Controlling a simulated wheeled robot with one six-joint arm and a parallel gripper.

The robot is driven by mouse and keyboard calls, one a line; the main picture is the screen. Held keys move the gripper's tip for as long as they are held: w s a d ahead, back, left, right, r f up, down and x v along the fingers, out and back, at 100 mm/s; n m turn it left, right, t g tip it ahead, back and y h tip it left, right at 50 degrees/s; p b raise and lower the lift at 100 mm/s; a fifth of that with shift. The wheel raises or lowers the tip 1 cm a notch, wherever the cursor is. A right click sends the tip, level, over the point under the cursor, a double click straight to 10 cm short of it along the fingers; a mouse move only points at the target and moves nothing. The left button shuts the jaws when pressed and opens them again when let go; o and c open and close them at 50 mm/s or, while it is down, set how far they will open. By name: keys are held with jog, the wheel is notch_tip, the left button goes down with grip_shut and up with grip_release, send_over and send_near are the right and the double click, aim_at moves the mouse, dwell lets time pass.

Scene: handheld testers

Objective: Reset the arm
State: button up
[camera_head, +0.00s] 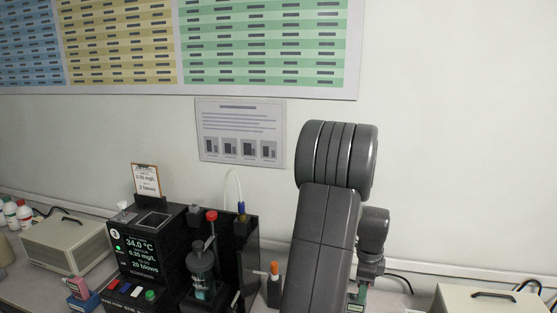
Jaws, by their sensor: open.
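My grey arm (325,220) rises from the bottom edge, right of the middle, with its thick elbow joint at the top in front of the wall. A smaller wrist part (373,230) shows behind it on the right and points down toward the bench. My gripper's fingers do not show; they are hidden behind the arm or below the picture.
Beige boxes stand at far left (65,245) and right (485,300).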

jog(key=n, duration=0.7)
jog(key=shift+r, duration=0.15)
jog(key=n, duration=0.7)
jog(key=shift+r+n, duration=0.2)
jog(key=shift+n, duration=0.2)
jog(key=shift+r, duration=1.3)
jog(key=shift+s, duration=0.1)
